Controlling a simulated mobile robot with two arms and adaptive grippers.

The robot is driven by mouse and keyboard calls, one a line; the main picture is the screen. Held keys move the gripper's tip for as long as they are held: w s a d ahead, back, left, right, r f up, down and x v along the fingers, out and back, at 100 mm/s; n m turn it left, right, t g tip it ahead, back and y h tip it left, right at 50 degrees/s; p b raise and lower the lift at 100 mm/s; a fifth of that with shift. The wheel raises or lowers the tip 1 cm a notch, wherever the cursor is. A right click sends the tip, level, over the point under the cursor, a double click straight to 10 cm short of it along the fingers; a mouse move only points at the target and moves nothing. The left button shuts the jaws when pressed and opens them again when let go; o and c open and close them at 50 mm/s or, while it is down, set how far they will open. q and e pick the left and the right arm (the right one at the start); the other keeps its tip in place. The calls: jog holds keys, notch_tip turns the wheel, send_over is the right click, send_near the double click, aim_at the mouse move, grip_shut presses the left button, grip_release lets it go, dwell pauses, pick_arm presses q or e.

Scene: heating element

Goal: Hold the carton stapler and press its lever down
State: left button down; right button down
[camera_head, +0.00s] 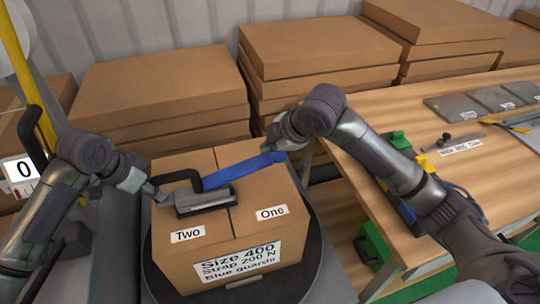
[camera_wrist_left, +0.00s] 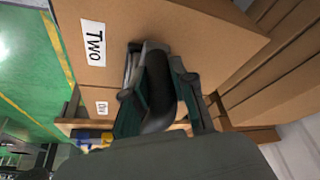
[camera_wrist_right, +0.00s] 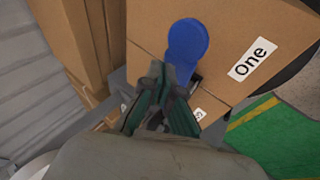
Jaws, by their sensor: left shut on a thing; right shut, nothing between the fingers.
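The carton stapler (camera_head: 205,199) lies on top of a cardboard carton (camera_head: 222,240), with a grey body, a black handle and a long blue lever (camera_head: 243,168) slanting up to the right. My left gripper (camera_head: 156,192) is shut on the stapler's black handle (camera_wrist_left: 157,90), at the body's left end. My right gripper (camera_head: 281,146) is shut and empty at the blue lever's far end. In the right wrist view the lever's rounded blue end (camera_wrist_right: 187,42) lies just beyond the fingertips; I cannot tell whether they touch.
The carton stands on a dark round turntable (camera_head: 318,262), with labels "Two" and "One" on top. Stacks of flat cardboard (camera_head: 160,90) stand behind. A wooden workbench (camera_head: 450,120) with metal plates and tools is at the right, close to my right arm.

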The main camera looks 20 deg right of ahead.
aim_at(278, 154)
jog(key=shift+r, duration=0.1)
pick_arm(q)
jog(key=shift+s+d, duration=0.1)
pick_arm(e)
jog(key=shift+a+r, duration=0.25)
jog(key=shift+r, duration=0.55)
jog(key=shift+a+r, duration=0.2)
jog(key=shift+r, duration=0.55)
jog(key=shift+a+r, duration=0.25)
jog(key=shift+r, duration=0.55)
jog(key=shift+w+d, duration=0.1)
jog(key=shift+w+d+r+g, duration=0.1)
jog(key=shift+w+d+g, duration=0.1)
jog(key=shift+d+g, duration=0.1)
jog(key=d+r+g, duration=0.6)
jog(key=r, duration=0.1)
jog(key=shift+d+r, duration=0.2)
jog(key=shift+d, duration=0.15)
jog(key=x, duration=0.4)
jog(key=d+x, duration=0.1)
jog(key=x, duration=0.9)
jog(key=shift+d+f, duration=0.2)
jog(key=shift+d, duration=0.05)
